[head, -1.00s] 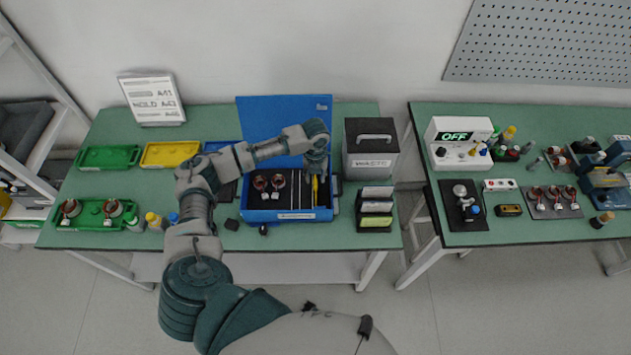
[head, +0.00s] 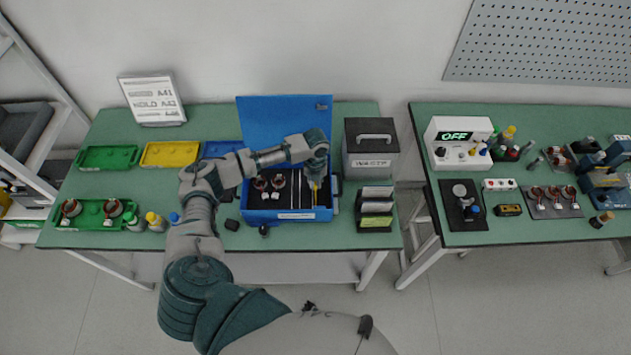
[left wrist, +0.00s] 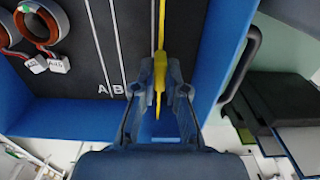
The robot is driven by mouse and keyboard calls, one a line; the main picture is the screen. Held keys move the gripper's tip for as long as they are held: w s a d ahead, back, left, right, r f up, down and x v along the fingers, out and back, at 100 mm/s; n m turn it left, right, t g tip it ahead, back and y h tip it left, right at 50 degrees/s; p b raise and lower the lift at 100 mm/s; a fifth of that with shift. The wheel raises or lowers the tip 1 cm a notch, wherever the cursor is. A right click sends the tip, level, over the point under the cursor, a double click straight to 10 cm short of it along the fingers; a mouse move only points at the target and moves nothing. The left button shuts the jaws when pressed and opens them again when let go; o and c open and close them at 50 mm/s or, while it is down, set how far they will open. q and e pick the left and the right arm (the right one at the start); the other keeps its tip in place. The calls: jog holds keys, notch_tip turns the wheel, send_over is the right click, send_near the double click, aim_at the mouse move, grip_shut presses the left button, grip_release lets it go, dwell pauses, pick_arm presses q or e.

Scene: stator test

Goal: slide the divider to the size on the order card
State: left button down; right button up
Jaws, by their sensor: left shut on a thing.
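The blue box (head: 287,215) stands open on the left table, its lid raised at the back. In the left wrist view, its dark floor (left wrist: 70,95) has thin pale lines, with the letters A and B at the near ends of two. The yellow divider (left wrist: 161,38) lies to the right of these lines, near the box's right wall. My left gripper (left wrist: 160,92) is shut on the divider's near part; in the head view, the gripper (head: 316,183) is inside the box's right side. A white sign (head: 152,98) stands at the back left, its small print unclear. My right gripper is out of view.
Wound rings (head: 261,184) lie in the box's left part. A grey case (head: 371,160) and a card rack (head: 375,222) stand right of the box. Green (head: 108,158) and yellow (head: 170,154) trays are to the left. A second table (head: 460,238) holds instruments.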

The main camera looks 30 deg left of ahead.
pick_arm(q)
jog(key=s+a+p, duration=0.1)
jog(key=a, duration=0.1)
jog(key=s+a+p, duration=0.1)
jog(key=s+a, duration=0.1)
jog(key=s+a+p, duration=0.1)
jog(key=a+p, duration=0.1)
jog(key=a, duration=0.1)
jog(key=shift+s+r, duration=0.1)
jog(key=shift+s, duration=0.05)
jog(key=shift+a, duration=0.25)
jog(key=c, duration=1.2)
grip_release()
jog(key=shift+d, duration=0.15)
notch_tip(320, 180, up, 12)
jog(key=shift+f, duration=0.2)
